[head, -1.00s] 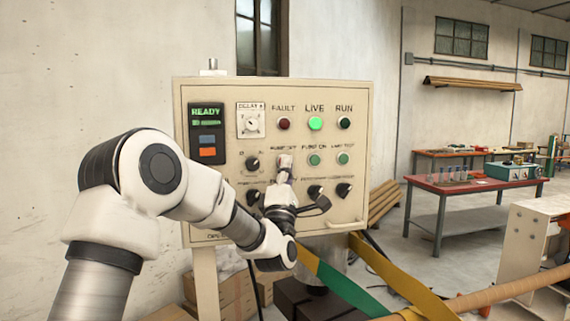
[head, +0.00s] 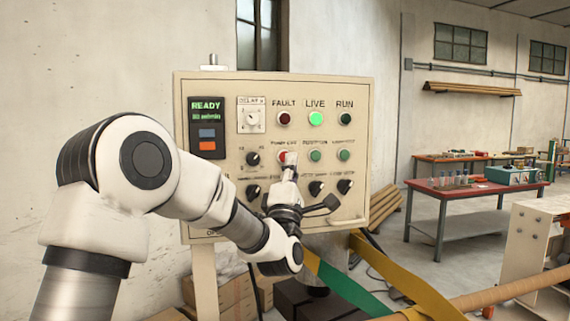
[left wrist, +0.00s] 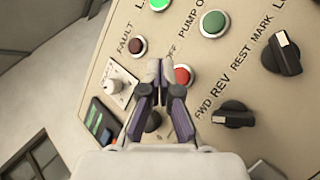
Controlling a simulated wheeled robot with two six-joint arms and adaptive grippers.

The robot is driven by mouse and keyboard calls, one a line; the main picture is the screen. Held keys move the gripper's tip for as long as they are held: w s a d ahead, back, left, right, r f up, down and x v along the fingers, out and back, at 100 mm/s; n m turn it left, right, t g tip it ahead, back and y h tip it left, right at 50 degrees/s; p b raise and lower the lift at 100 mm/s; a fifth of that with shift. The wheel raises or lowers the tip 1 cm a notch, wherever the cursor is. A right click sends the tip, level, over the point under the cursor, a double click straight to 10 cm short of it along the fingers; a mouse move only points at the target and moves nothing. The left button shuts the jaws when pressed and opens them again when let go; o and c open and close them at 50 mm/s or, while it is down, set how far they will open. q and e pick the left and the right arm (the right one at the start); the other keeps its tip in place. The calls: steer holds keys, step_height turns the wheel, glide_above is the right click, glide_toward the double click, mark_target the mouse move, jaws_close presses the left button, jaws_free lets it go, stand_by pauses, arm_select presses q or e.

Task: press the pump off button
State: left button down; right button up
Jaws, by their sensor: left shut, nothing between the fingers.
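The grey-cream control panel (head: 362,130) faces me. Its red pump off button (head: 281,157) sits in the middle row, under the dark red fault lamp (head: 284,118), and is partly covered by my gripper in the head view. My left gripper (head: 291,158) is shut and empty, its tips in front of the button's right part. I cannot tell whether the tips touch the panel. My right gripper is out of view.
The green pump on button (head: 315,155) is right of the red one. Black knobs (head: 316,188) fill the lower row. A green-and-yellow strap (head: 400,282) runs below the panel. A red-topped table (head: 475,188) stands farther right.

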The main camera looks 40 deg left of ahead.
arm_select(q)
steer(key=shift+s+d+b, duration=0.65)
steer(key=shift+s+d, duration=0.3)
steer(key=shift+d, duration=0.2)
